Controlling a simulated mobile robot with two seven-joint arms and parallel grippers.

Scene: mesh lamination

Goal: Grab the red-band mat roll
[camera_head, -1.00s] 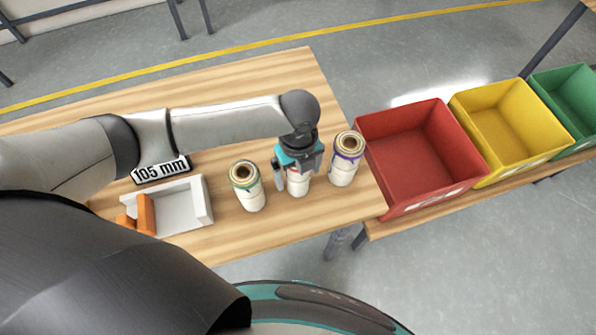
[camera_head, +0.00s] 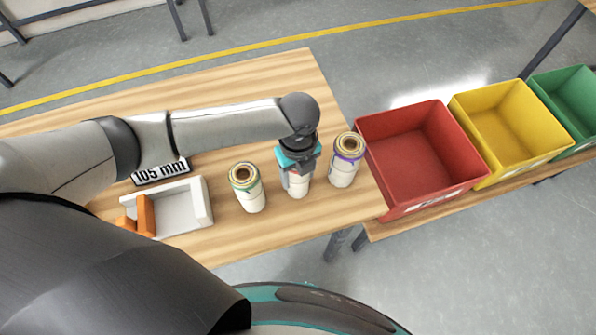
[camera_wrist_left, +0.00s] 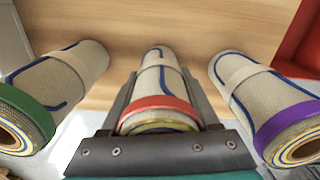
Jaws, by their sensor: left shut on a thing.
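The red-band mat roll (camera_head: 298,188) stands on the wooden table between two other rolls. In the left wrist view its red band (camera_wrist_left: 160,104) shows between the fingers, with a blue line on its pale mesh. My left gripper (camera_head: 299,180) comes down over it from above and is shut on it. Its top is mostly hidden by the gripper in the head view. The green-band roll (camera_head: 247,190) stands to the left and the purple-band roll (camera_head: 345,163) to the right, both upright and apart from the gripper. My right gripper is not in view.
A red bin (camera_head: 423,205), a yellow bin (camera_head: 511,172) and a green bin (camera_head: 568,150) stand right of the table. A white tray (camera_head: 209,200) with orange parts and a "105 mm" sign (camera_head: 161,171) lie at left. Bare table (camera_head: 270,85) lies behind the arm.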

